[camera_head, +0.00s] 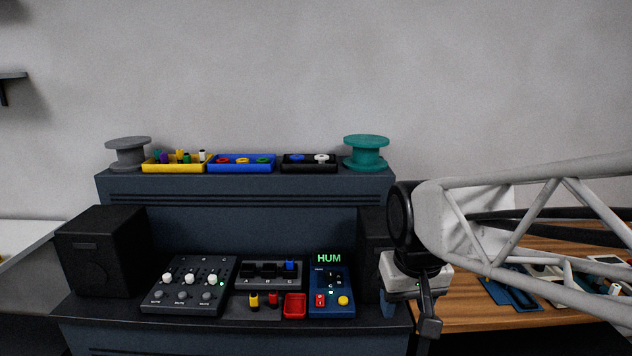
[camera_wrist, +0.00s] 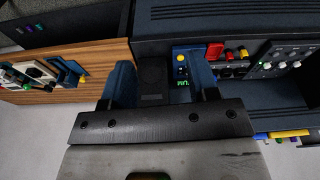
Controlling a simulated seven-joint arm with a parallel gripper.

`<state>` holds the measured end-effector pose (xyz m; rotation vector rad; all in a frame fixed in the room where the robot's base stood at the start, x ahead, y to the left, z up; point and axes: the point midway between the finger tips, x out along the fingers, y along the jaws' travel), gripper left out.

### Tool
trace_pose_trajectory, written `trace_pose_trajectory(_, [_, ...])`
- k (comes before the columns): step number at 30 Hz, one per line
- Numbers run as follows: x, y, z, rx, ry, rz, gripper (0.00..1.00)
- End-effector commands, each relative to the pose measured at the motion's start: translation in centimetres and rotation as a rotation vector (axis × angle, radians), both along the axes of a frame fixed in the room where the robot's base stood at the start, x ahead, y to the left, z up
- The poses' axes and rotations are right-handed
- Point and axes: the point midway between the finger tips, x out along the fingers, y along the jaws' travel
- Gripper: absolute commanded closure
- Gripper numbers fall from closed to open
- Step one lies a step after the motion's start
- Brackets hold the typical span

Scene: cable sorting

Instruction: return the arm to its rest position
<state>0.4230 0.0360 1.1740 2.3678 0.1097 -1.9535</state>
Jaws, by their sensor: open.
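My arm comes in from the right in the head view. My gripper (camera_head: 390,303) points down just right of the blue HUM box (camera_head: 332,290), with one blue finger partly showing behind the dark wrist parts. In the wrist view my gripper (camera_wrist: 161,82) shows two blue fingers spread apart with nothing held between them. A black speaker (camera_wrist: 152,75) lies beyond the gap. The HUM box, with its yellow knob (camera_wrist: 180,58), shows beside one finger.
On the console stand a mixer (camera_head: 189,286), a box marked A, B, C (camera_head: 268,275) with a blue plug at C, yellow and red plugs (camera_head: 262,301), a red tray (camera_head: 294,305) and a left speaker (camera_head: 102,250). Bins and spools line the shelf. A wooden table (camera_head: 470,305) is right.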

Motion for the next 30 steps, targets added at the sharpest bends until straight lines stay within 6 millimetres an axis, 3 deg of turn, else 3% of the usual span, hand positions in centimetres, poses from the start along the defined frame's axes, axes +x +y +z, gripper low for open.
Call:
trace_pose_trajectory(9, [-7.1, -2.9, -2.0, 0.004, -0.028, -0.079, 0.46])
trace_pose_trajectory(15, [-9.9, -3.7, -3.1, 0.004, -0.040, -0.110, 0.46])
trace_pose_trajectory(30, [-10.8, -4.0, -3.6, 0.004, -0.042, -0.120, 0.46])
